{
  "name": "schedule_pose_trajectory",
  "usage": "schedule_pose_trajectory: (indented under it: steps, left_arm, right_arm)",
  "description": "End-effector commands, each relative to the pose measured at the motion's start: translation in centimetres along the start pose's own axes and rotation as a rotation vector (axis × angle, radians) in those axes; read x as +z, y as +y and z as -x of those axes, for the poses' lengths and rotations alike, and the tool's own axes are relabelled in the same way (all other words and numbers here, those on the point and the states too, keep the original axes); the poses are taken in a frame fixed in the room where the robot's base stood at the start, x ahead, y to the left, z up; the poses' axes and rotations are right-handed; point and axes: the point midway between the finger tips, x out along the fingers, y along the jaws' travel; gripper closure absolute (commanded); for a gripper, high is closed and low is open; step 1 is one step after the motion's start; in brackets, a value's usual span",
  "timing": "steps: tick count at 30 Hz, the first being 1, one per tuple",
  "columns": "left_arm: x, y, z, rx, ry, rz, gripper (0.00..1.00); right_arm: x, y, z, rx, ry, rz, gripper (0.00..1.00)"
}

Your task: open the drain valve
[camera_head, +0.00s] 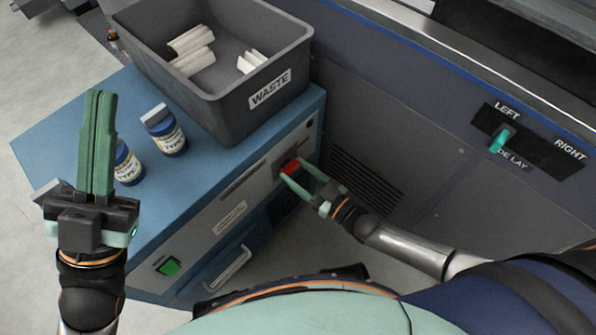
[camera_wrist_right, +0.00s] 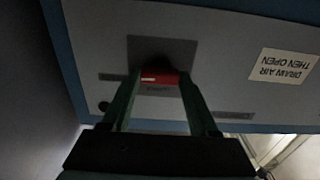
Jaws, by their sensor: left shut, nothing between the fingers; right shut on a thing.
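The drain valve's red handle (camera_head: 290,168) is on the front of the blue and grey ink cabinet (camera_head: 190,235), near its right end. My right gripper (camera_head: 296,176) is shut on it, with green fingers on either side. In the right wrist view the red handle (camera_wrist_right: 160,79) lies crosswise between the fingertips (camera_wrist_right: 158,84), in front of a dark square plate (camera_wrist_right: 162,48). Print beneath the handle is too dark to read. My left gripper (camera_head: 101,100) is shut and empty, pointing up at the cabinet's left side, away from the valve.
A grey WASTE bin (camera_head: 212,105) with pale pieces inside stands on the cabinet, beside two ink bottles (camera_head: 165,132). A LEFT/RIGHT switch (camera_head: 502,138) is on the machine at right.

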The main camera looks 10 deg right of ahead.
Motion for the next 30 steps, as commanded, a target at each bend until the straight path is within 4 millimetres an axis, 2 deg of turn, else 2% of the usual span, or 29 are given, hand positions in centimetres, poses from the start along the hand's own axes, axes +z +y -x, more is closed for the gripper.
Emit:
schedule_pose_trajectory:
  steps: [8,9,17,26,30]
  left_arm:
    - [0.0,0.0,0.0,0.001,-0.002,0.002,1.00]
    - [0.0,0.0,0.0,0.001,-0.002,0.002,1.00]
    - [0.0,0.1,0.0,0.001,-0.002,0.003,1.00]
    - [0.0,0.1,-0.1,0.001,-0.003,0.003,1.00]
    - [-0.4,-0.1,-0.5,0.003,-0.002,-0.002,1.00]
  right_arm:
    - [0.0,0.0,0.0,0.000,0.001,-0.014,0.95]
    - [0.0,0.0,0.0,0.001,0.001,-0.014,0.39]
    - [0.0,0.0,0.0,0.001,0.001,-0.011,0.09]
    - [0.0,0.0,0.3,0.001,0.000,-0.010,0.09]
    - [-0.1,0.0,1.9,0.001,-0.003,-0.010,0.09]
